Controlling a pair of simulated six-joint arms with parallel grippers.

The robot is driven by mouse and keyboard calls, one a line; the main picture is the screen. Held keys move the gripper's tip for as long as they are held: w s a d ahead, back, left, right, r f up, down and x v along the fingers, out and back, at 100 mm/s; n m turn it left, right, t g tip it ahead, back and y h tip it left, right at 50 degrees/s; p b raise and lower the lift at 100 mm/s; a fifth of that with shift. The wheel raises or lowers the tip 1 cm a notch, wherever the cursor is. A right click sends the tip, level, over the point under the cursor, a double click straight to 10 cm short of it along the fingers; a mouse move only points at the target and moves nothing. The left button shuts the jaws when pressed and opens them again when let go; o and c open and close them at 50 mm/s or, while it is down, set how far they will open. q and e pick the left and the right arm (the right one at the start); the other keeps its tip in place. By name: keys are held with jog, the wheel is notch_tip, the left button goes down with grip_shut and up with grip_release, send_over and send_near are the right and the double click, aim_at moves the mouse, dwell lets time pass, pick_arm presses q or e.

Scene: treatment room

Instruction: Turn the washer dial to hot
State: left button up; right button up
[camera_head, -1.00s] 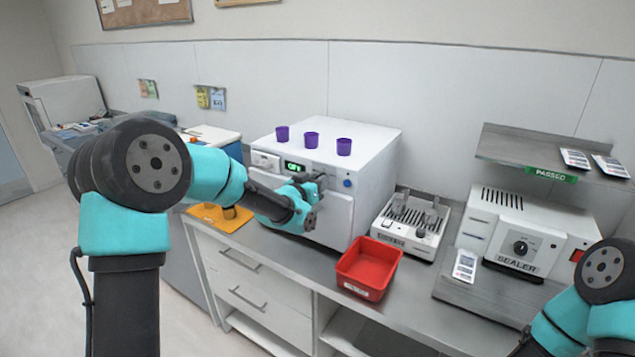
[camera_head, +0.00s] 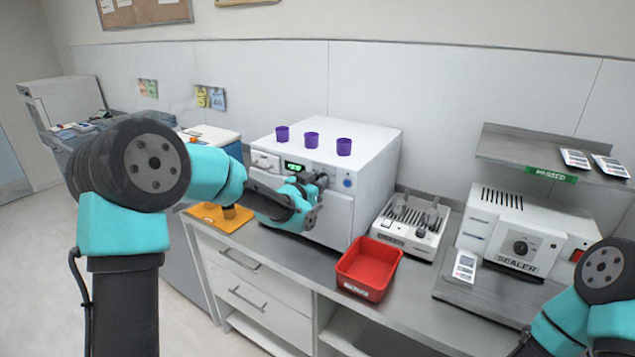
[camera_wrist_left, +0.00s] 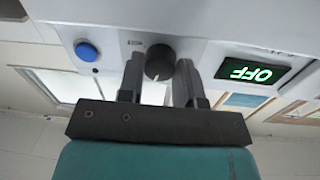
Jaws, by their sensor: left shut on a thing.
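The white washer (camera_head: 375,160) stands on the counter, with a green-lit display (camera_head: 294,166) on its front panel. In the left wrist view the display (camera_wrist_left: 252,71) reads OFF, upside down. The dark round dial (camera_wrist_left: 160,58) sits on the panel beside the display. My left gripper (camera_head: 321,180) is at the washer's front. In the left wrist view its two fingers (camera_wrist_left: 160,78) stand on either side of the dial and are shut on it. The gripper hides the dial in the head view. My right arm shows at the lower right, its gripper out of view.
A blue button (camera_wrist_left: 87,51) is on the panel near the dial. Several purple cups, one here (camera_head: 344,147), stand on the washer. A red bin (camera_head: 368,268), a rack unit (camera_head: 410,226) and a sealer (camera_head: 520,235) stand to the right.

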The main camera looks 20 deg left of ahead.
pick_arm(q)
jog(key=m, duration=0.5)
jog(key=shift+r, duration=0.1)
jog(key=m, duration=0.5)
jog(key=shift+y, duration=0.3)
jog(key=m, duration=0.5)
jog(key=shift+d+y, duration=0.15)
jog(key=shift+y, duration=0.15)
jog(key=m, duration=0.5)
jog(key=shift+s, duration=0.1)
jog(key=o, duration=0.9)
jog(key=shift+o, duration=0.2)
jog(key=shift+f, duration=0.25)
